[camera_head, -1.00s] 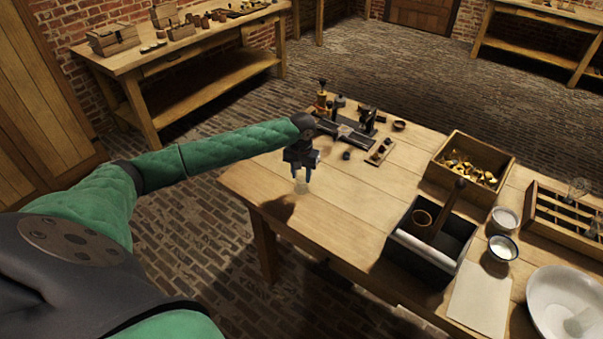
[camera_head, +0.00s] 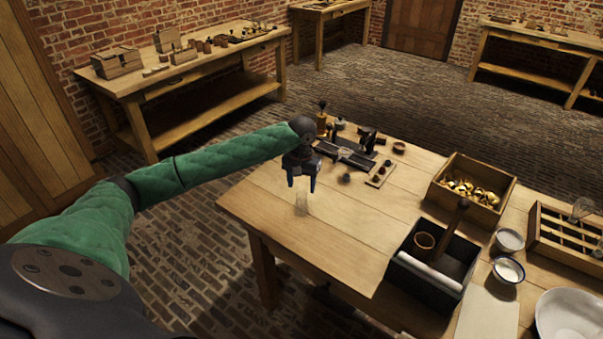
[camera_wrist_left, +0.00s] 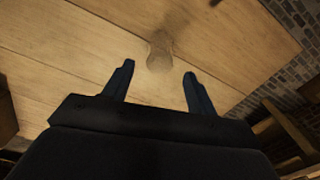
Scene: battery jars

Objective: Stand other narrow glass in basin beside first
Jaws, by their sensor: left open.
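A narrow clear glass (camera_head: 301,204) stands on the left part of the wooden table and is hard to see against the wood. My left gripper (camera_head: 301,186) is open and empty just above it. In the left wrist view the glass (camera_wrist_left: 160,53) shows beyond the two spread fingertips (camera_wrist_left: 159,72), between their lines and apart from them. The white basin (camera_head: 545,318) is at the bottom right corner of the head view, cut off by the frame. No glass can be made out in its visible part now. My right gripper is not in view.
A black caddy (camera_head: 430,283) with an upright handle stands between the glass and the basin. Beyond it are a wooden box of brass parts (camera_head: 440,190), two small bowls (camera_head: 509,240) and a slotted rack (camera_head: 570,232). A dark instrument (camera_head: 345,155) stands behind the gripper.

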